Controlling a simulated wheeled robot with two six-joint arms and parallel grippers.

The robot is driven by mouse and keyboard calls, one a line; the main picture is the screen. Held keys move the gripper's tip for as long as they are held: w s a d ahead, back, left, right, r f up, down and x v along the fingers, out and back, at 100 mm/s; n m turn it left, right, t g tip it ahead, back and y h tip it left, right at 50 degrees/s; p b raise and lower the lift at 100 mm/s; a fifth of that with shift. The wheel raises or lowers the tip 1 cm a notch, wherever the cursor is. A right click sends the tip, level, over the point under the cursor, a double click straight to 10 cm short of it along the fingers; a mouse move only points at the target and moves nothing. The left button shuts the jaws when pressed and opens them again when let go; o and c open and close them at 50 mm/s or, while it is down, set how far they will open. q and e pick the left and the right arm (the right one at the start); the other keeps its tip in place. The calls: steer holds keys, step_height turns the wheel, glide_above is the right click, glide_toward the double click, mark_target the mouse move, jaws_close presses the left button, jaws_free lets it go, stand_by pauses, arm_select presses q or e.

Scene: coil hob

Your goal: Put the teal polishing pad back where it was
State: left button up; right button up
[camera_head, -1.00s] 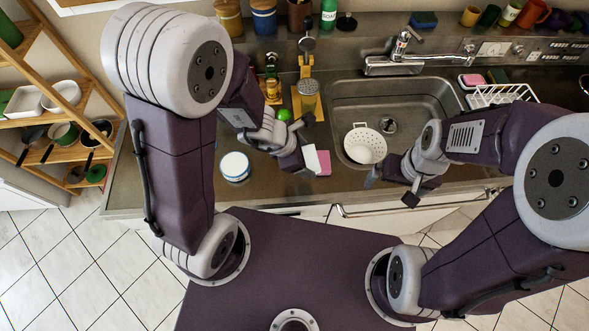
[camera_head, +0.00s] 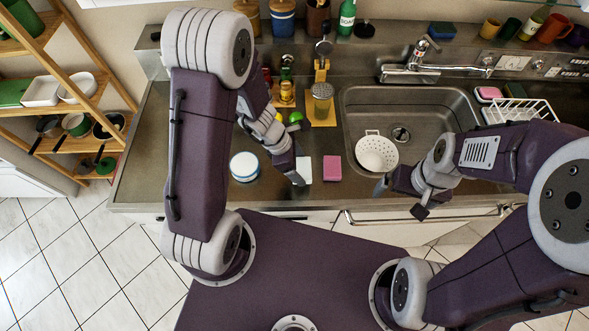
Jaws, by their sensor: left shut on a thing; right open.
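My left gripper (camera_head: 297,178) is low over the front of the counter, its jaws pointing down and shut. What it holds is hidden by the jaws and wrist, and I cannot make out a teal pad anywhere. A small white flat piece (camera_head: 304,169) lies just right of this gripper. A pink block (camera_head: 332,168) lies on the counter right of the white piece. My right gripper (camera_head: 401,197) is open and empty in front of the sink, near the counter's front edge.
A white tub with a blue band (camera_head: 244,167) stands left of my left gripper. A white colander (camera_head: 376,154) sits in the sink (camera_head: 352,105). Bottles and a jar on a yellow board (camera_head: 320,123) stand behind. A white dish rack (camera_head: 520,110) is right.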

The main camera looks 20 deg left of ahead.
arm_select(q)
steer(key=shift+w+a+f, duration=0.6)
steer(key=shift+w+a, duration=0.1)
steer(key=shift+a, duration=0.1)
steer(key=f+b, duration=0.1)
steer(key=f, duration=0.3)
steer(key=shift+s+b, duration=0.2)
steer(key=shift+b, duration=0.15)
steer(key=shift+w, duration=0.15)
steer(key=shift+f, duration=0.1)
steer(key=o, duration=1.2)
